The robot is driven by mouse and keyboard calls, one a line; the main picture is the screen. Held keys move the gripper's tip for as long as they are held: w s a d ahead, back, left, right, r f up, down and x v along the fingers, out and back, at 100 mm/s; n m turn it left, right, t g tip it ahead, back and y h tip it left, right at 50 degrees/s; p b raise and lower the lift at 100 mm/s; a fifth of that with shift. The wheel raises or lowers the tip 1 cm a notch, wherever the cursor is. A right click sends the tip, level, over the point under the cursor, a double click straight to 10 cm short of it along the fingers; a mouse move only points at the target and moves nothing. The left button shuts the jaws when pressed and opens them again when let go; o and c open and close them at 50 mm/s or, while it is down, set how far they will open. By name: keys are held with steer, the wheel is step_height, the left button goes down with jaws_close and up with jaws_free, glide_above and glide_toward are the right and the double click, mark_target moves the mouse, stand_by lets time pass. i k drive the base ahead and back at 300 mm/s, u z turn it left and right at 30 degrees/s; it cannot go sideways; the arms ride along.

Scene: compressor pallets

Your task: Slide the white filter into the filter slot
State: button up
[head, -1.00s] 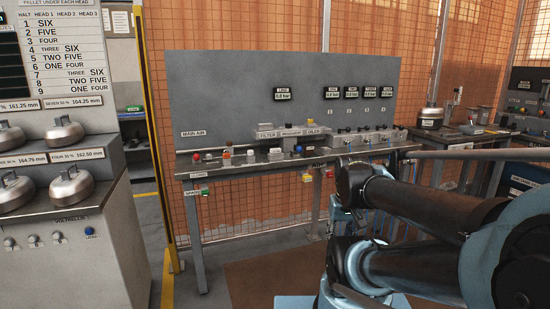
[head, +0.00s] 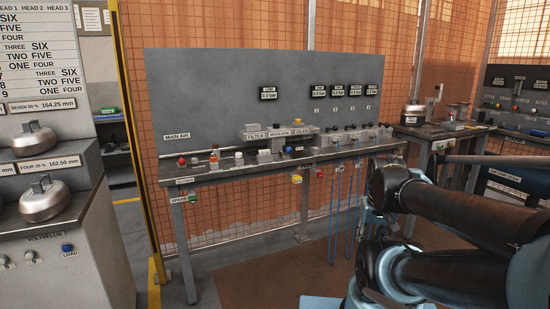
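A block labelled FILTER (head: 256,136) is mounted at the back of the grey workbench, in front of the tall panel. The filter slot itself is too small to make out. Several small parts stand on the bench to its left and front. A small white piece (head: 239,159) stands there and may be the white filter, but I cannot be sure. Beside it is an orange and white bottle-like part (head: 214,158), with a red-topped part (head: 182,161) further left. My dark arm links fill the right side of the head view. My gripper is not in view.
The bench front edge (head: 250,172) carries tags and a yellow box (head: 296,179). Blue hoses (head: 335,215) hang below its right part. A grey cabinet with metal weights (head: 45,200) stands at the left. A brown mat (head: 270,270) covers clear floor before the bench.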

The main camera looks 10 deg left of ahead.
mark_target(264, 152)
steer(key=i, duration=1)
